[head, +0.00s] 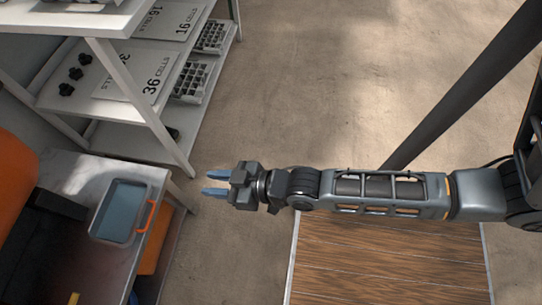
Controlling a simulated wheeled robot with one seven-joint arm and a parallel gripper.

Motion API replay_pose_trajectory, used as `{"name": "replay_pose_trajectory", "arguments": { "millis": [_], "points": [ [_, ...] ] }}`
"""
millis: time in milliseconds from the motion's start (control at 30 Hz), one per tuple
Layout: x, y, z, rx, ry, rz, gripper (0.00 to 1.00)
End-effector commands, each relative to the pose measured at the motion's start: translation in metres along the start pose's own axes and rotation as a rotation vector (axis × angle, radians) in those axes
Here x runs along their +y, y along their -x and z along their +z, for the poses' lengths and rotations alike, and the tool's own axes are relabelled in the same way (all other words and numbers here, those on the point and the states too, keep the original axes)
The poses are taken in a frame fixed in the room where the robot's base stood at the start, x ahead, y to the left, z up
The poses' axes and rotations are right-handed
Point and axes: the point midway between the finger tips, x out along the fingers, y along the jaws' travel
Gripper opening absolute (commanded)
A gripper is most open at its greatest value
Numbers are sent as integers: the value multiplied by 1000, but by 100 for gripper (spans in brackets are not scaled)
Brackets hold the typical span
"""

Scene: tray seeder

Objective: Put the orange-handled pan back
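The orange-handled pan (121,211) is a shallow blue-grey rectangular pan. It lies on a grey metal bench top (75,172) at the lower left, with its orange handle (147,217) on its right side, toward the bench edge. My gripper (214,183) is at the end of my arm, which reaches in from the right. Its two blue fingers point left and stand apart with nothing between them. The gripper is to the right of the pan and a little farther up in the picture, apart from it.
A white shelf unit (155,120) at the upper left holds boards marked 36 cells and 16 cells, grey cell trays (191,79) and small black knobs (77,73). An orange and black machine (15,190) stands left of the pan. The concrete floor (330,80) is mostly clear.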

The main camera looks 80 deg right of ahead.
Motion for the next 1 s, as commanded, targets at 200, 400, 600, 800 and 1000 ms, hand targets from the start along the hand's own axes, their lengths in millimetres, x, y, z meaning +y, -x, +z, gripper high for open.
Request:
{"name": "replay_pose_trajectory", "arguments": {
  "millis": [200, 400, 600, 800, 1000],
  "points": [
    [-6, 103, -33, 25, 21, -3, 33],
    [-14, 177, -83, 53, 29, -9, 33],
    [-18, 215, -121, 73, 34, -14, 33],
    [-20, 224, -132, 78, 34, -15, 33],
    [-20, 223, -131, 79, 34, -15, 33]
  ]
}}
